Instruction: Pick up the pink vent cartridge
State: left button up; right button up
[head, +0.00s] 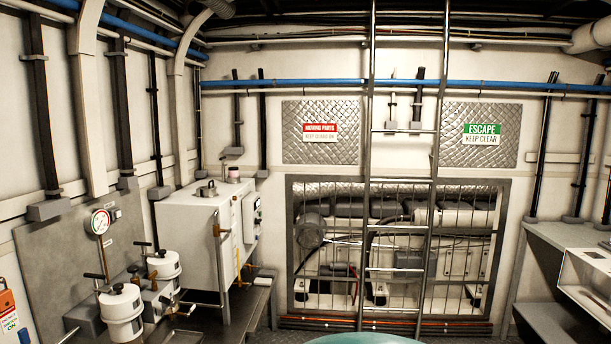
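A small pink cylinder, which looks like the vent cartridge (233,174), stands upright on the top of the white tank box (190,232) at left of centre. It is near the back right of the box top and looks small from here. Neither of my grippers shows in the head view.
A dark lid handle (207,189) stands beside the cartridge. Two white canisters (122,312) and a pressure gauge (100,222) are at the lower left. A metal ladder (401,190) rises before the caged machinery. A grey shelf unit (560,260) is at the right.

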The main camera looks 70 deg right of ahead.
aim_at(233, 171)
jog(key=z, duration=2)
jog(key=i+l+z, duration=0.2)
jog(key=i+z, duration=0.2)
jog(key=i, duration=0.25)
jog(key=i+l+z, duration=0.15)
jog(key=i, duration=0.65)
jog(key=i+l+z, duration=0.2)
jog(key=i, duration=0.6)
jog(key=i+u, duration=0.3)
jog(key=i+l+u, duration=0.35)
jog(key=i, duration=0.15)
jog(key=i+l+u, duration=0.15)
jog(key=i+u, duration=0.15)
jog(key=i, duration=0.1)
